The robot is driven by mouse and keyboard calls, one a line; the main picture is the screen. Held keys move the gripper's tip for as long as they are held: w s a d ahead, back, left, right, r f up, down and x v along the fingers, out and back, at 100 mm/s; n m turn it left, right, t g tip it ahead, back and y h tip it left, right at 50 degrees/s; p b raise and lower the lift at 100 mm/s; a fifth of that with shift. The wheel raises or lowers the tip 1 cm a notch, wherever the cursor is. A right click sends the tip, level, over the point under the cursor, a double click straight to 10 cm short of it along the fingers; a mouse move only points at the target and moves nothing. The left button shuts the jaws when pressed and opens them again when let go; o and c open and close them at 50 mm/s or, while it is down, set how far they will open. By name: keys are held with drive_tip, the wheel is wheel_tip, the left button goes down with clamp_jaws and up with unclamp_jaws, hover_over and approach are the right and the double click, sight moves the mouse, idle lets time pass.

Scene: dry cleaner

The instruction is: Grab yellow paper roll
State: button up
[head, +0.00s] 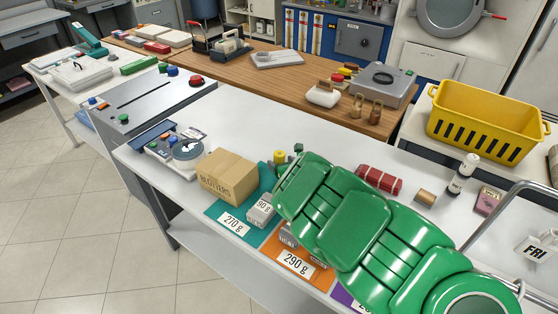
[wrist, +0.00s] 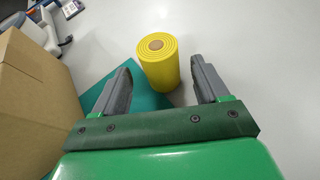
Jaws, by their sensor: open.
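The yellow paper roll (wrist: 159,66) stands upright in the wrist view, just beyond and between the fingertips of my gripper (wrist: 161,82). Its top shows a spiral of wound paper around a brown core. My gripper is open, with one grey finger on each side, and nothing is held. The roll stands at the edge of the teal mat (wrist: 133,82). In the head view, a small part of the yellow roll (head: 280,157) shows behind the box and beside my green arm. My gripper is mostly hidden there by my arm.
A cardboard box (head: 228,176) marked BLOTTERS stands close left of the roll; it also fills the left of the wrist view (wrist: 32,100). A small grey block (head: 262,210) sits on the teal mat. A red roll-like bundle (head: 379,180) lies to the right. White counter behind the roll is clear.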

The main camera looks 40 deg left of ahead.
sight(279, 160)
drive_tip(key=shift+x, duration=1.55)
drive_tip(key=shift+c, duration=0.2)
drive_tip(key=c, duration=1)
drive_tip(key=shift+r, duration=0.1)
